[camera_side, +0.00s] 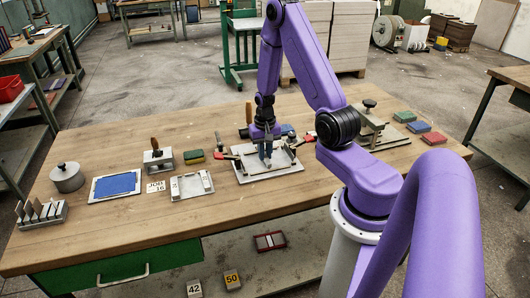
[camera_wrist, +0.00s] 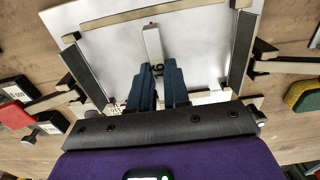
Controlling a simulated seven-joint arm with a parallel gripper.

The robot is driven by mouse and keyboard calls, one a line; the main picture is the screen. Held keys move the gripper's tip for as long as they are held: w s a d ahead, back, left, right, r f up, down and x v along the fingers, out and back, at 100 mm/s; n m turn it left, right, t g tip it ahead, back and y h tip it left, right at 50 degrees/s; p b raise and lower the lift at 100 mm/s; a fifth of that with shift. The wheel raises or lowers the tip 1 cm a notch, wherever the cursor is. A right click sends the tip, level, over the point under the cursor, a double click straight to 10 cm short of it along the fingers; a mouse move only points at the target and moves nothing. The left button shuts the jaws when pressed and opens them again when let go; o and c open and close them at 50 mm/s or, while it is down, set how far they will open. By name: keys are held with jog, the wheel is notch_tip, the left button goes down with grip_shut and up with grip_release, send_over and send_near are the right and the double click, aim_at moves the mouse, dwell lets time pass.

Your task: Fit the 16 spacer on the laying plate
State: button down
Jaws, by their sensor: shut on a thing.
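The 16 spacer is a pale narrow bar with a dark "16" on its near end. It lies lengthwise between my fingers in the wrist view (camera_wrist: 153,42). My gripper (camera_wrist: 158,75) has blue fingers and is shut on the spacer's numbered end. In the side view my gripper (camera_side: 267,158) points down over the laying plate (camera_side: 256,175). The plate is a pale flat sheet with metal bars around it, and its bare surface shows in the wrist view (camera_wrist: 105,60). I cannot tell whether the spacer touches the plate. My fingers hide part of the spacer.
Red-handled clamps flank the plate, one at its left (camera_side: 223,148). A JOB 16 card (camera_side: 155,186) lies left, near a blue-topped plate (camera_side: 115,185) and a slotted rack (camera_side: 41,214). A clamp fixture (camera_side: 375,128) stands right. The bench front is clear.

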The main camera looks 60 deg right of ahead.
jog(key=shift+f, duration=0.1)
dwell(0.3)
jog(key=c, duration=1)
grip_release()
notch_tip(320, 180, up, 17)
jog(key=shift+r, duration=0.2)
